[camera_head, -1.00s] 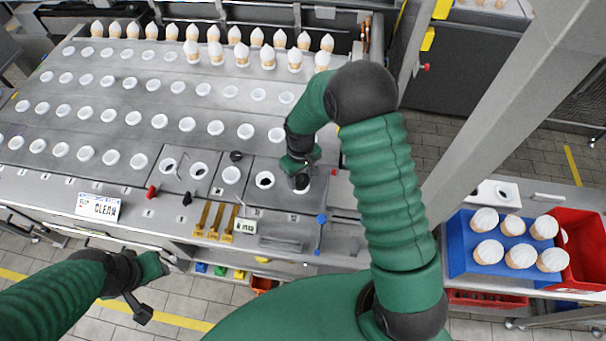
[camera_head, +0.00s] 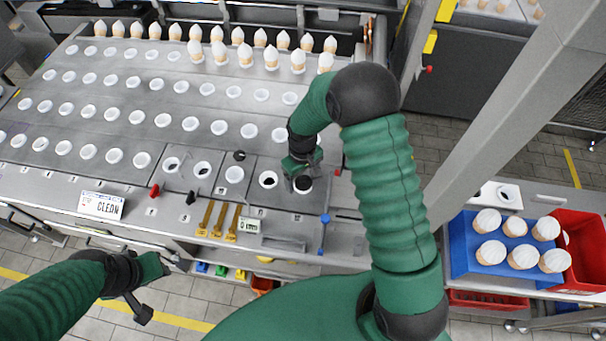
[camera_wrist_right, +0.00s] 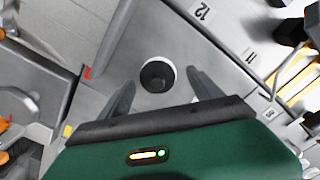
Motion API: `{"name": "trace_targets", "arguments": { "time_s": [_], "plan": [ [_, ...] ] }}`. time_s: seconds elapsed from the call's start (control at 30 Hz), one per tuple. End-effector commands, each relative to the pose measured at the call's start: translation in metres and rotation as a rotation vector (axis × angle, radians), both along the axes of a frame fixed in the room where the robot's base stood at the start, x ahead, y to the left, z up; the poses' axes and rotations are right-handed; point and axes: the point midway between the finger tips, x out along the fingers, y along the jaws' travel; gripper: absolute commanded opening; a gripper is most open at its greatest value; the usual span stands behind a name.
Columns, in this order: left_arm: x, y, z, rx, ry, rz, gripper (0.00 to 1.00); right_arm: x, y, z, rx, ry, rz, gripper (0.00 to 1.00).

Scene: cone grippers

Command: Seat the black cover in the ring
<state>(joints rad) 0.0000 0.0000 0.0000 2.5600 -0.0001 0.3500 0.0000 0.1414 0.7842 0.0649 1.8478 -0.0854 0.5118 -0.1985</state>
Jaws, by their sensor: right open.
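The black cover (camera_wrist_right: 158,77) lies in the white ring (camera_wrist_right: 152,62) in the right wrist view. It sits off-centre, with a pale crescent of the ring showing on the far side. I cannot tell whether it lies flat. In the head view the cover (camera_head: 303,183) is dark inside the ring (camera_head: 304,192) at the right end of the table. My right gripper (camera_wrist_right: 160,78) is open, its fingers on either side of the cover and apart from it. My left gripper (camera_head: 140,308) hangs low at the left, away from the table; its jaw opening is unclear.
Another ring (camera_head: 267,180) with a dark opening is just left. A black round piece (camera_head: 239,156) lies behind it. A sign (camera_head: 101,205) and yellow tools (camera_head: 218,219) are at the front edge. A blue tray (camera_head: 463,258) of topped cones stands at right.

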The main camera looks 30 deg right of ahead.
Motion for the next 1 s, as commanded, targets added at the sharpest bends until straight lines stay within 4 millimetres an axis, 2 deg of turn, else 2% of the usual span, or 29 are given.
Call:
{"name": "trace_targets", "arguments": {
  "time_s": [0.17, 0.5, 0.63, 0.8, 1.0],
  "plan": [
    [0.0, 0.0, -0.005, 0.0, 0.0, 0.0, 0.36, 0.002, -0.001, 0.021, -0.001, -0.007, -0.002, 0.74],
    [0.0, 0.0, -0.018, 0.0, 0.0, 0.0, 0.36, 0.002, 0.0, 0.119, -0.001, -0.007, -0.001, 0.74],
    [0.0, 0.0, -0.02, 0.0, 0.0, 0.0, 0.36, 0.003, 0.0, 0.147, 0.0, -0.004, 0.0, 0.74],
    [0.0, 0.0, -0.021, 0.0, 0.0, 0.0, 0.36, 0.002, 0.0, 0.165, 0.0, 0.0, 0.0, 0.74],
    [0.0, 0.0, -0.021, 0.0, 0.0, 0.0, 0.36, 0.002, 0.0, 0.167, 0.0, 0.001, 0.0, 0.74]
  ]
}}
